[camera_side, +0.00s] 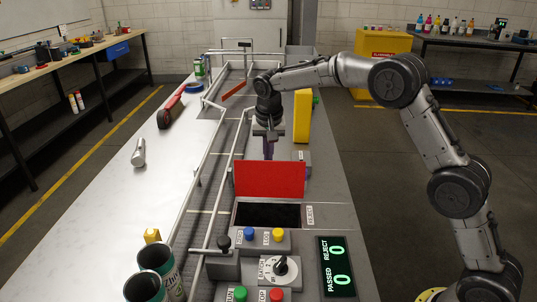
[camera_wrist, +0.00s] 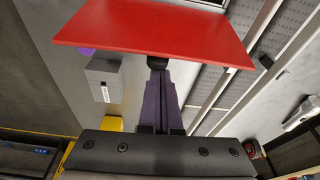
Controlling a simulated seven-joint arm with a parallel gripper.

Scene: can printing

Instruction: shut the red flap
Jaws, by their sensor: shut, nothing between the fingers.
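The red flap (camera_side: 270,178) stands raised, nearly upright, at the far edge of a dark open bin (camera_side: 268,214) labelled REJECT. My gripper (camera_side: 268,152) points down just behind the flap, on the side away from the bin. Its fingers are shut and empty. In the wrist view the flap (camera_wrist: 155,28) spans the top, beyond my purple fingers (camera_wrist: 158,66). The fingertips appear close to the flap; I cannot tell whether they touch it.
A conveyor with metal rails (camera_side: 205,165) runs along the left of the bin. A yellow block (camera_side: 302,116) stands right of my gripper. In front of the bin are a button panel (camera_side: 262,241) and a counter display (camera_side: 337,266). Printed cans (camera_side: 158,260) stand at front left.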

